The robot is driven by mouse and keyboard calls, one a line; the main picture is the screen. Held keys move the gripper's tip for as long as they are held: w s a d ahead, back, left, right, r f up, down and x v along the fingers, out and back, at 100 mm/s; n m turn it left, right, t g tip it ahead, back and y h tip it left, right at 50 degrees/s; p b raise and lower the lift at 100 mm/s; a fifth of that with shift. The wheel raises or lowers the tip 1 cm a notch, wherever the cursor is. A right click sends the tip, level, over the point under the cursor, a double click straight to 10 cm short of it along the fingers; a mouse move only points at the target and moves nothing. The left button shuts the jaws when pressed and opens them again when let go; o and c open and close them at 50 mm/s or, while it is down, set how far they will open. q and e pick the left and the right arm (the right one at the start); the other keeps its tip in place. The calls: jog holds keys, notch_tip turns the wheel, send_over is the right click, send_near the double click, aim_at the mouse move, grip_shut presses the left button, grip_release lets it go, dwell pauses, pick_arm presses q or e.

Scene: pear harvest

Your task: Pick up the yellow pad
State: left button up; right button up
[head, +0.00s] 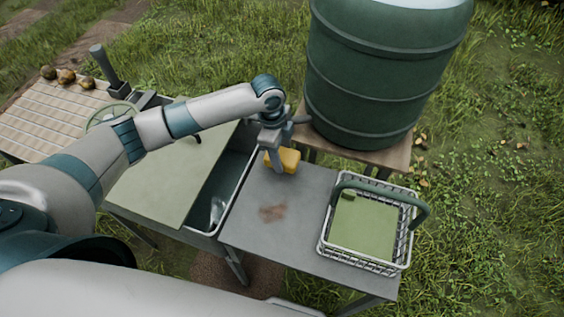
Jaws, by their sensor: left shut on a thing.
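The yellow pad (288,160) is at the back of the grey metal table, just below the green barrel. My left gripper (277,160) reaches down from above and is shut on the pad, with a finger in front of its left part. I cannot tell whether the pad touches the tabletop. My right gripper is not in view.
A wire basket (325,245) with a green handle and green lining stands at the table's right end. A brown stain (272,213) marks the grey tabletop (290,235). A sink basin (229,185) lies left, beside a pale green board (160,185). The green barrel (375,75) stands behind.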

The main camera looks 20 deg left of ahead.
aim_at(285, 155)
pick_arm(q)
notch_tip(285, 155, up, 6)
jog(key=shift+f+b, duration=0.1)
jog(key=shift+b, duration=0.65)
jog(key=shift+o, duration=0.6)
jog(key=shift+w+a+r+n+b, duration=0.15)
jog(key=shift+r+n+b, duration=0.35)
jog(key=shift+r+n, duration=0.5)
jog(key=s+a+r+n+t+y+b, duration=0.1)
jog(key=r+n+b, duration=0.1)
jog(key=r+n, duration=0.3)
jog(key=s+a+r+n+b, duration=0.1)
jog(key=a+r+n+b, duration=0.1)
jog(key=n, duration=0.9)
notch_tip(285, 155, up, 3)
jog(key=shift+a+f+t+y+b, duration=0.15)
jog(key=shift+a+t+y+b, duration=0.15)
jog(key=shift+t+y+b, duration=0.15)
